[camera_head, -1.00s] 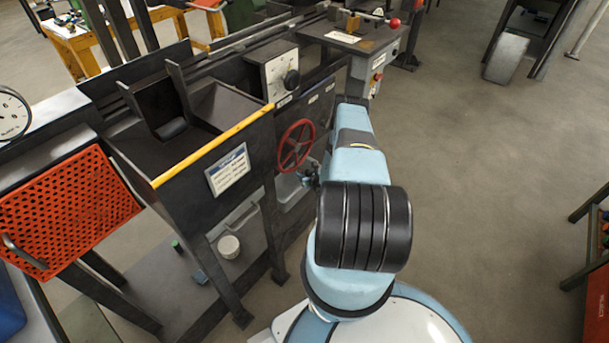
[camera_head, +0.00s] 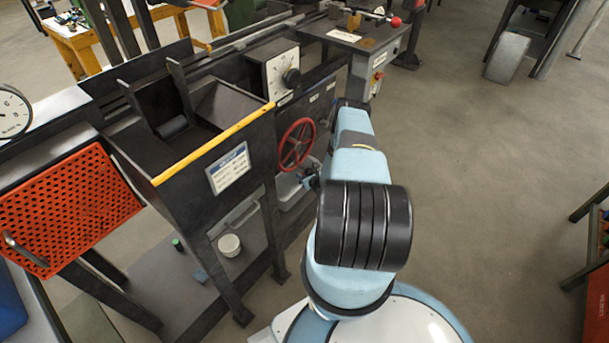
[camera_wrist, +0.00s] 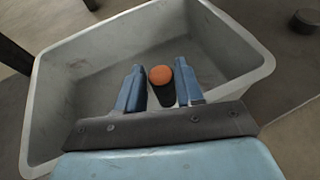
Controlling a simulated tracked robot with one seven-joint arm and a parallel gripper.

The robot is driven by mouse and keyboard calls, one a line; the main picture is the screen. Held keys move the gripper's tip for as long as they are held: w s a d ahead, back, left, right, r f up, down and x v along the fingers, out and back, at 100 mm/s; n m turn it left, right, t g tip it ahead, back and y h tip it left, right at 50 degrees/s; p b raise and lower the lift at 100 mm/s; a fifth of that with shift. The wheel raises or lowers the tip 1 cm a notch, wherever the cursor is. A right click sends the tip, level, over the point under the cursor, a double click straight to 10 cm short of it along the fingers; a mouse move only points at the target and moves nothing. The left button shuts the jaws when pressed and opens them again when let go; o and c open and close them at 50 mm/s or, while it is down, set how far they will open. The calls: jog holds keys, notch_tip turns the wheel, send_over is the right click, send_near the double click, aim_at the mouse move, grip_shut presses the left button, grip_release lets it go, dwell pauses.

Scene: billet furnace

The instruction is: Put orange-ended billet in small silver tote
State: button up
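The orange-ended billet (camera_wrist: 160,75) shows in the wrist view as a short dark cylinder with its orange end towards the camera. The small silver tote (camera_wrist: 215,88) lies below, a grey open box with a pale rim. The billet and fingers are over its inside. I cannot tell whether the billet touches the tote's floor.
In the head view a black bench with a yellow edge (camera_head: 215,145) and a red handwheel (camera_head: 297,145) stands left of my arm. An orange perforated panel (camera_head: 70,205) is further left. Open floor lies to the right. A dark round object (camera_wrist: 304,21) lies outside the tote.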

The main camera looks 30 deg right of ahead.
jog(key=o, duration=0.3)
jog(key=shift+o, duration=0.2)
jog(key=shift+r, duration=0.15)
jog(key=v, duration=1.2)
jog(key=shift+r, duration=0.5)
jog(key=shift+d, duration=0.1)
